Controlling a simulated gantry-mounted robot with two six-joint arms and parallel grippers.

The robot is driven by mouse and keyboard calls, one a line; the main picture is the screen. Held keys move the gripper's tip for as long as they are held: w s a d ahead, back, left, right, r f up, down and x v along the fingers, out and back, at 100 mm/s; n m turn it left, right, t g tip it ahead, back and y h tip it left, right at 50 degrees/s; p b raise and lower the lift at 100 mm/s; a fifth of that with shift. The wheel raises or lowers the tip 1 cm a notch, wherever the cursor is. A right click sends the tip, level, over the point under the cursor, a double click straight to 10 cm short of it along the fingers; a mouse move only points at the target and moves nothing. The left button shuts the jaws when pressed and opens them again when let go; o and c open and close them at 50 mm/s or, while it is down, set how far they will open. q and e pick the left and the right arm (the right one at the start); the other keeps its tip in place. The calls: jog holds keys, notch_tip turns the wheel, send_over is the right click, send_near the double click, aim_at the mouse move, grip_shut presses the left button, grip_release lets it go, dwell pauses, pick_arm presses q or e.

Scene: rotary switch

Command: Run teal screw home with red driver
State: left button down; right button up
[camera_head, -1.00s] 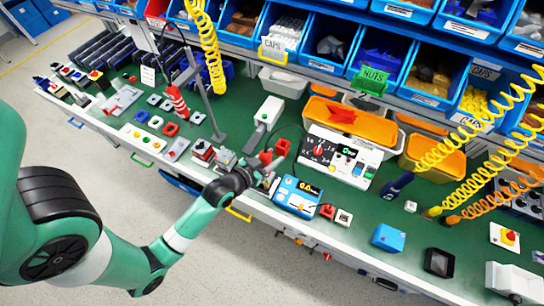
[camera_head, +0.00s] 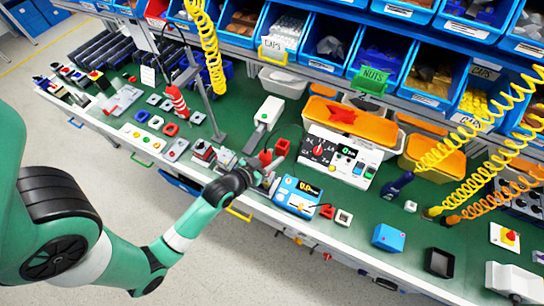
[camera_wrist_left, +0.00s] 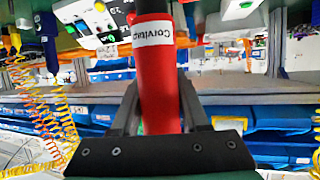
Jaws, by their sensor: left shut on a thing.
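My left gripper (camera_head: 264,166) is shut on the red driver (camera_head: 281,148), above the front part of the green bench. In the left wrist view the driver (camera_wrist_left: 158,85) is a thick red cylinder with a white label and a dark upper end. It stands between the two dark fingers of my left gripper (camera_wrist_left: 160,115). The driver's tip is hidden in both views. I cannot make out the teal screw in either view. My right gripper is not in view.
A blue unit with a dark display (camera_head: 298,194) sits just right of the gripper. A white control panel (camera_head: 338,158) stands behind it. A white device (camera_head: 268,112) and a grey post (camera_head: 208,105) are behind and left. Bare green bench (camera_head: 365,205) lies to the right.

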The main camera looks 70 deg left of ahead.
pick_arm(q)
jog(key=shift+f+b, duration=0.5)
jog(key=shift+f, duration=0.5)
dwell(1.9)
notch_tip(320, 180, up, 5)
jog(key=p, duration=0.4)
jog(key=shift+w+f+p, duration=0.1)
jog(key=shift+f+p, duration=0.1)
jog(key=shift+p, duration=0.1)
